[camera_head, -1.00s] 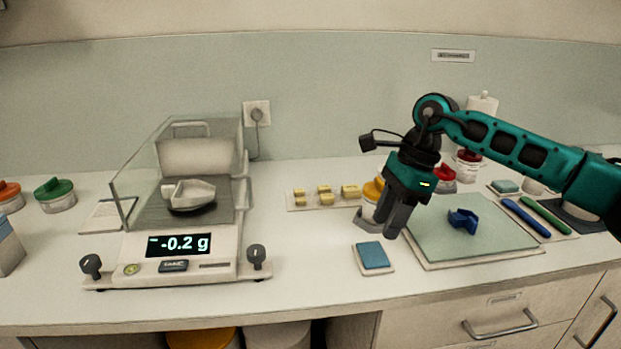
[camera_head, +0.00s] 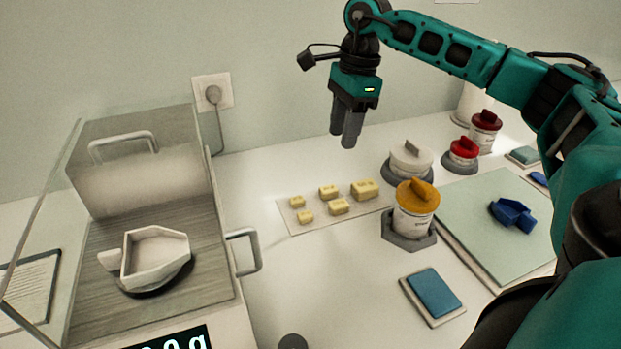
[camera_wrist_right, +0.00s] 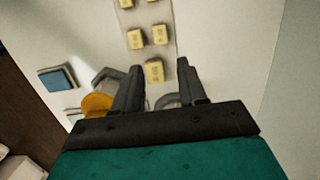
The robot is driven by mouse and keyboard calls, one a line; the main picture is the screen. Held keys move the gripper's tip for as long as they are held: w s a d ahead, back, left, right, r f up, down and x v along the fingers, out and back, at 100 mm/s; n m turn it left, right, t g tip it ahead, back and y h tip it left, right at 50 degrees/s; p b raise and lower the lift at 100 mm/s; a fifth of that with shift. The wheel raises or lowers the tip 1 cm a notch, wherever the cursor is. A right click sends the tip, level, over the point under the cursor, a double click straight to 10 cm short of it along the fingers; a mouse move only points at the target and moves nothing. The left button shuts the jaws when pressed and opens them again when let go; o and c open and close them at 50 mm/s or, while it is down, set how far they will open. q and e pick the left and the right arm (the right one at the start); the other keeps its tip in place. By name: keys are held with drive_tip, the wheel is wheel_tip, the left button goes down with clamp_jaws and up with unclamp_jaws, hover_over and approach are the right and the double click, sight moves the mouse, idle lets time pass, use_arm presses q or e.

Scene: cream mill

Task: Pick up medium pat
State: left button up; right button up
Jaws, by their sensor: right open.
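Several yellow pats lie in two short rows on a pale strip (camera_head: 270,226) in the head view. The two middle-sized ones look like the back pat (camera_head: 329,192) and the front pat (camera_head: 339,207) in the strip's middle. A larger pat (camera_head: 365,189) lies at the right end, two smaller ones at the left. My right gripper (camera_head: 342,140) is open and empty, pointing down, above and apart from the pats. My left gripper is out of view.
An orange-lidded jar (camera_head: 413,211) and a white-lidded jar (camera_head: 410,160) stand right of the strip. A balance with a glass shield and white boat (camera_head: 155,256) stands left. A green board (camera_head: 480,207) with a blue piece (camera_head: 513,214) is at right.

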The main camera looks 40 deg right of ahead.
hover_over(329, 188)
drive_tip(key=d, duration=0.1)
drive_tip(key=f, duration=0.7)
drive_tip(key=shift+s+d+f, duration=0.1)
drive_tip(key=shift+s, duration=0.25)
drive_tip(key=shift+w+a+f, duration=0.1)
drive_tip(key=shift+a+f, duration=0.05)
drive_tip(key=shift+f, duration=0.75)
drive_tip(key=shift+w+a+f, duration=0.1)
drive_tip(key=shift+a+f, duration=0.05)
drive_tip(key=shift+f, duration=0.8)
drive_tip(key=shift+w+a+f, duration=0.1)
drive_tip(key=shift+a+f, duration=0.05)
drive_tip(key=shift+f, duration=0.75)
drive_tip(key=c, duration=0.3)
clamp_jaws()
drive_tip(key=shift+r, duration=0.1)
